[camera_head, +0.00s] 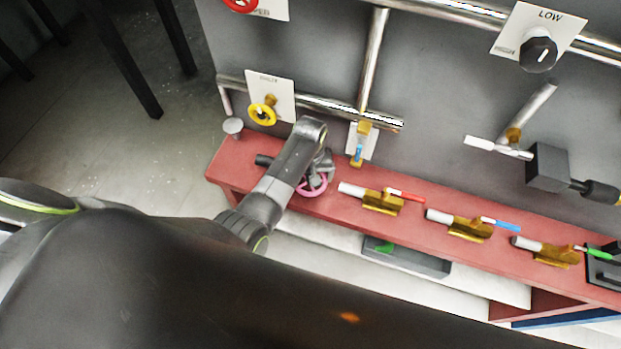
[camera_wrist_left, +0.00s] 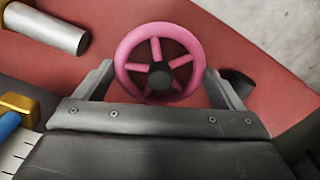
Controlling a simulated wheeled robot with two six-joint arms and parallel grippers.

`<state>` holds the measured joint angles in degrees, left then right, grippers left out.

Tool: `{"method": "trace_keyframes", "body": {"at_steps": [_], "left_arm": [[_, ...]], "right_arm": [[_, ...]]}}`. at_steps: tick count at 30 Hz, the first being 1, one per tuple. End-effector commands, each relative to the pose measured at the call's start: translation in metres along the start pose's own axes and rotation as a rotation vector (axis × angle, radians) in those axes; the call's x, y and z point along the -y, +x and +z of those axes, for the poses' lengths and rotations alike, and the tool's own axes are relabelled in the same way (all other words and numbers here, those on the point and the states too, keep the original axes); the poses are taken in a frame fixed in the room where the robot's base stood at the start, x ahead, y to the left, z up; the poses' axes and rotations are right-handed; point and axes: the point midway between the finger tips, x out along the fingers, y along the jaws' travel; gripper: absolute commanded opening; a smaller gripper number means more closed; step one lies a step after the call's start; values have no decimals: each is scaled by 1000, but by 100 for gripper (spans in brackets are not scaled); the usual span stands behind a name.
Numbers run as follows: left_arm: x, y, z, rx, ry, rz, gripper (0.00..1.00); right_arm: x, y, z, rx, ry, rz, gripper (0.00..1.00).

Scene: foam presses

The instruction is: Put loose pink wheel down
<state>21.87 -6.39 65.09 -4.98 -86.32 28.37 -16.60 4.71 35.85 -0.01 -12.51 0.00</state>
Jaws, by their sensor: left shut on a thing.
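The pink wheel (camera_wrist_left: 159,62) is a spoked ring with a dark hub, between the two fingers of my left gripper (camera_wrist_left: 162,82) in the left wrist view. My left gripper is shut on it. In the head view the wheel (camera_head: 312,185) shows at the end of my left arm, over the left part of the red bench (camera_head: 420,215). I cannot tell whether the wheel touches the bench top. My right gripper is not in view.
Brass valves with red (camera_head: 382,200), blue (camera_head: 460,226) and green (camera_head: 545,251) handles lie along the bench to the right. A yellow wheel (camera_head: 262,115) is on the grey panel behind. A grey knob (camera_head: 233,126) stands at the bench's left end. A dark bin (camera_head: 408,258) sits below.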

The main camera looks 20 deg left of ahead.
Motion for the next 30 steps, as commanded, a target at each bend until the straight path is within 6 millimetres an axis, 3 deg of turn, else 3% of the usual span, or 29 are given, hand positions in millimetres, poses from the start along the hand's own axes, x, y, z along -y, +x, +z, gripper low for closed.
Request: {"method": "trace_keyframes", "body": {"at_steps": [6, 19, 20, 21, 30], "left_arm": [[0, 23, 0, 1, -1, 0, 62], [0, 29, 0, 0, -1, 0, 62], [0, 28, 0, 0, -1, 0, 94], [0, 28, 0, 0, -1, 0, 99], [0, 23, 0, -1, -1, 0, 100]], "right_arm": [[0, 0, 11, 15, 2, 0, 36], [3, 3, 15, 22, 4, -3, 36], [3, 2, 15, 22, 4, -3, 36], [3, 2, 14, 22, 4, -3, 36], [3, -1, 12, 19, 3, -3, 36]]}}
